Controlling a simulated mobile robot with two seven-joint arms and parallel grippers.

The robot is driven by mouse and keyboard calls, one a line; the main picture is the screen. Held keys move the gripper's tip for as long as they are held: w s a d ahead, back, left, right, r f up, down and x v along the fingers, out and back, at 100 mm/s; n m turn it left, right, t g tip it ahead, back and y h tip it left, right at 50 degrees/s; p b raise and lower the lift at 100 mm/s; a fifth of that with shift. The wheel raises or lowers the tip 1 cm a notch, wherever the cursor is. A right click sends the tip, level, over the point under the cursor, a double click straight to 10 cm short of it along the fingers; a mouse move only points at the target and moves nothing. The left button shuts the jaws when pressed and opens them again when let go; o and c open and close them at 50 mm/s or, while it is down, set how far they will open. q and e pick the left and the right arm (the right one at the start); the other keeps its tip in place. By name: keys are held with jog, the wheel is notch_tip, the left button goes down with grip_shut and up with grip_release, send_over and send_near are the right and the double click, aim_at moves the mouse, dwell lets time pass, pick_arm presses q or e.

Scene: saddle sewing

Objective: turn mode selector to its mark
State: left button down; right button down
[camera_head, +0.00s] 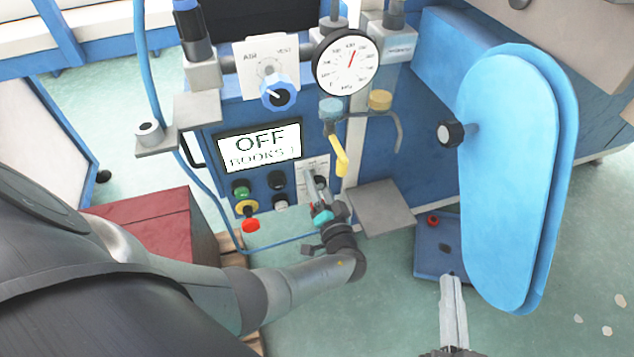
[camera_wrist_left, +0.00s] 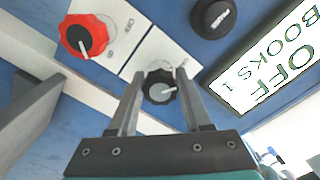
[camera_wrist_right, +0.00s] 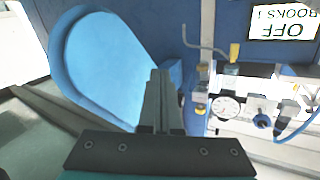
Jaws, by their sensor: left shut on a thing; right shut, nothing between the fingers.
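The mode selector appears to be the black rotary knob (camera_wrist_left: 160,87) with a white pointer, on a white plate of the blue panel. In the left wrist view the fingers of my left gripper (camera_wrist_left: 156,78) stand on either side of it and are closed on it. In the head view my left gripper (camera_head: 314,178) reaches the panel's lower right and hides most of the knob. The pointer is seen between the fingers; its mark is too small to tell. My right gripper (camera_head: 453,282) is shut and empty, also in the right wrist view (camera_wrist_right: 160,75), away from the panel.
A red knob (camera_wrist_left: 88,37) sits beside the black one. A display (camera_head: 260,146) reads OFF and BOOKS 1, with several buttons below. A gauge (camera_head: 346,63), a blue AIR knob (camera_head: 278,94) and a yellow lever (camera_head: 341,158) are above. A large blue pad (camera_head: 510,180) stands right.

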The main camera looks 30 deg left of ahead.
pick_arm(q)
jog(key=shift+a+n, duration=0.2)
jog(key=shift+n, duration=0.1)
jog(key=shift+c, duration=1.7)
grip_release()
jog(key=shift+d, duration=0.1)
jog(key=shift+d, duration=0.1)
jog(key=p+v, duration=0.2)
jog(key=v, duration=1.3)
pick_arm(e)
jog(key=d+f+g, duration=0.1)
jog(key=w+d+f+g+h, duration=0.1)
jog(key=g, duration=0.1)
jog(key=shift+w+f+n+g, duration=0.1)
jog(key=shift+n+g, duration=0.2)
jog(key=shift+n, duration=0.1)
